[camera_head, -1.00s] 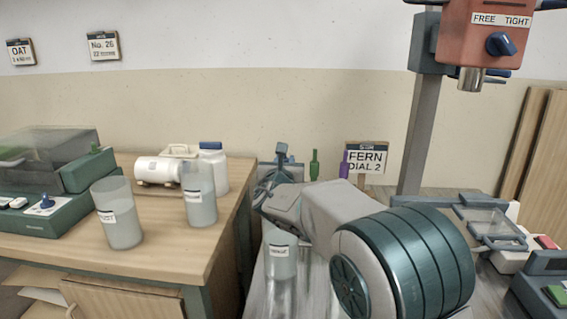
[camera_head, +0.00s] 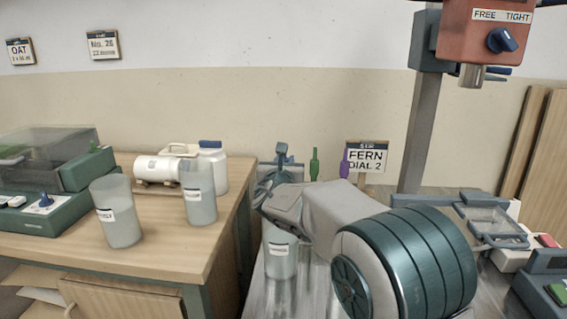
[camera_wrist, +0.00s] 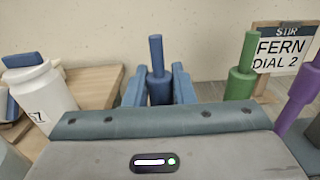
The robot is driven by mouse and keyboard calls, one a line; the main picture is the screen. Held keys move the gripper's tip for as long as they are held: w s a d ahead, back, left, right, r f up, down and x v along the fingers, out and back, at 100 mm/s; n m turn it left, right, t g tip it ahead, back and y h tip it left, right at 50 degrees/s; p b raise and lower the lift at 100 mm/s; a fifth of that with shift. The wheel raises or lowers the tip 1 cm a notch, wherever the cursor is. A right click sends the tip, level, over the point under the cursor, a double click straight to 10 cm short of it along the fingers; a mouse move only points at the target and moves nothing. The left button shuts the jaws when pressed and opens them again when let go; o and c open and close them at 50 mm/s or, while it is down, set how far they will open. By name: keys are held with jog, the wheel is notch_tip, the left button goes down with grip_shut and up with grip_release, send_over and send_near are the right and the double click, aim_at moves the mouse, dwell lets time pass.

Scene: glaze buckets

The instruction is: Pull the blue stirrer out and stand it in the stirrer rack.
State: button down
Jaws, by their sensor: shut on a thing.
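My gripper (camera_head: 281,163) is shut on the blue stirrer (camera_wrist: 158,82), whose handle stands upright between the two blue fingers in the wrist view. The top of this stirrer also shows in the head view, beyond my arm. Its lower end is hidden by my gripper and arm. A green stirrer (camera_head: 314,164) and a purple stirrer (camera_head: 344,168) stand upright to the right of my gripper. I cannot make out the stirrer rack; my arm hides what holds these stirrers.
A translucent bucket (camera_head: 280,258) stands below my gripper, partly hidden by my arm. Two more buckets (camera_head: 118,212) (camera_head: 199,194) and a white jar (camera_head: 214,168) stand on the left wooden table. A sign reading FERN DIAL 2 (camera_head: 367,160) stands behind the purple stirrer.

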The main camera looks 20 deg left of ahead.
dwell(0.4)
jog(key=c, duration=1.1)
grip_release()
jog(key=shift+o, duration=0.5)
jog(key=b+v, duration=0.3)
jog(key=v, duration=0.5)
dwell(0.3)
jog(key=shift+d, duration=0.1)
dwell(0.3)
